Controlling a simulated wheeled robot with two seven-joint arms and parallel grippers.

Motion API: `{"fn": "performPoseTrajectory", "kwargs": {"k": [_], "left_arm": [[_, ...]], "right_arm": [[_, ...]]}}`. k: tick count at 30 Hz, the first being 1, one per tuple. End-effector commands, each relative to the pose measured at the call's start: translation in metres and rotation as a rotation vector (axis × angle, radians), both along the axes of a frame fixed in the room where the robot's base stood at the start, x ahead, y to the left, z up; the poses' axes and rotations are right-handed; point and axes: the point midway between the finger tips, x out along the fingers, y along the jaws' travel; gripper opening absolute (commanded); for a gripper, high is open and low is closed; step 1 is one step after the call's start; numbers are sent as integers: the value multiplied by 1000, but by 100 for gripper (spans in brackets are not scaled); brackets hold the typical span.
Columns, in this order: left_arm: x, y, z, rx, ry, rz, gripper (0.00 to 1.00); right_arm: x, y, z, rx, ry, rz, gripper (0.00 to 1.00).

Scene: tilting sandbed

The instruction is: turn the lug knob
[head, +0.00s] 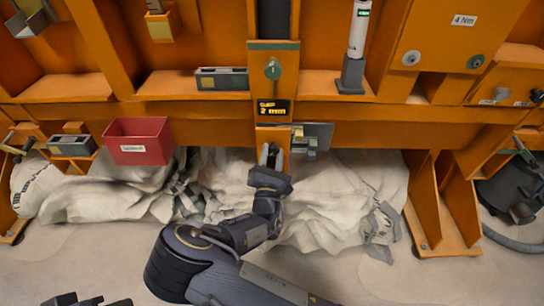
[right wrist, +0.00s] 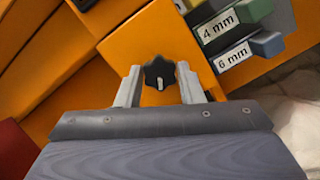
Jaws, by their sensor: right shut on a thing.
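The lug knob (right wrist: 160,72) is a black, lobed knob with a light mark on its face, on an orange panel in the right wrist view. My right gripper (right wrist: 159,82) is shut on it, with one pale finger on each side. In the head view my right gripper (head: 269,153) reaches up to the orange post below a small display (head: 273,108) reading "2 mm". The knob is mostly hidden there by the fingers. My left gripper does not show clearly in any view.
Grey and green blocks marked 4 mm (right wrist: 219,27) and 6 mm (right wrist: 234,57) sit close to the right of the knob. A red bin (head: 139,141) hangs left of the post. Crumpled pale sheeting (head: 340,200) lies under the orange frame.

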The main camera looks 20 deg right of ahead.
Motion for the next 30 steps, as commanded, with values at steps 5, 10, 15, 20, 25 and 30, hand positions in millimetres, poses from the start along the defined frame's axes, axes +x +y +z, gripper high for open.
{"fn": "performPoseTrajectory", "kwargs": {"k": [5,10,15,20,25,30], "left_arm": [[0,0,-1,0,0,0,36],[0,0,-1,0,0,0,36],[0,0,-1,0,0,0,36],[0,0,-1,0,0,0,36],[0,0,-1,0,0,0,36],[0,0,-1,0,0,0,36]], "right_arm": [[0,0,-2,-19,9,-3,12],[0,0,-1,-21,10,-3,12],[0,0,-2,-20,10,-3,12],[0,0,-1,-19,9,-3,51],[0,0,-1,-20,8,-3,51],[-4,2,-2,-19,9,-3,51]]}}
